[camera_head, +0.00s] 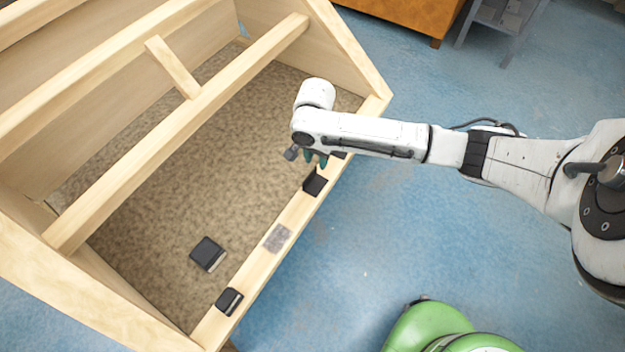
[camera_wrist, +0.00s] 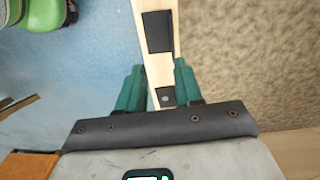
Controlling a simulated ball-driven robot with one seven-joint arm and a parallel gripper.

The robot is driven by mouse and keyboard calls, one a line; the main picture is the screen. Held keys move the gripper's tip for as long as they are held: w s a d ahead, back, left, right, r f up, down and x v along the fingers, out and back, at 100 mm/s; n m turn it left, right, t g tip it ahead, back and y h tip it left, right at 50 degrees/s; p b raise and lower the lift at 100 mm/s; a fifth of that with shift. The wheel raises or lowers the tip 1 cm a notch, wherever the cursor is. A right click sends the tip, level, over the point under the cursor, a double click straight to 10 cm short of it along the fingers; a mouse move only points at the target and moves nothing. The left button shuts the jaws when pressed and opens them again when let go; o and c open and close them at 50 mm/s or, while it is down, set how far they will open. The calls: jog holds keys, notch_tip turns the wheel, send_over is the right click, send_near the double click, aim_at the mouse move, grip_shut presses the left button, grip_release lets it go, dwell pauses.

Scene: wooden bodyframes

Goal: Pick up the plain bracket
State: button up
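Several dark brackets are in view, and I cannot tell for sure which is the plain one. In the head view, one black bracket (camera_head: 315,181) stands on the wooden rail, just below my gripper (camera_head: 315,159). Another (camera_head: 338,154) is partly hidden behind my arm. One more (camera_head: 229,301) sits at the rail's near end, and one (camera_head: 207,254) lies on the brown panel. In the wrist view, my gripper (camera_wrist: 158,82) is open, its teal fingers on either side of the rail. A dark bracket with a hole (camera_wrist: 167,96) is between them, partly covered by the gripper body. A plain-faced dark bracket (camera_wrist: 157,31) lies beyond the fingertips.
The wooden frame (camera_head: 190,105) has beams and raised sides around the speckled brown panel (camera_head: 170,190). The blue floor (camera_head: 400,235) right of the rail is open. An orange cabinet (camera_head: 415,15) stands at the back.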

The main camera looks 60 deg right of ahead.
aim_at(309, 175)
jog(key=shift+m, duration=0.4)
jog(key=f, duration=0.3)
jog(key=w+f, duration=0.1)
jog(key=f, duration=0.6)
jog(key=shift+w+a+p, duration=0.3)
jog(key=shift+w, duration=0.1)
grip_shut()
jog(key=shift+r, duration=0.1)
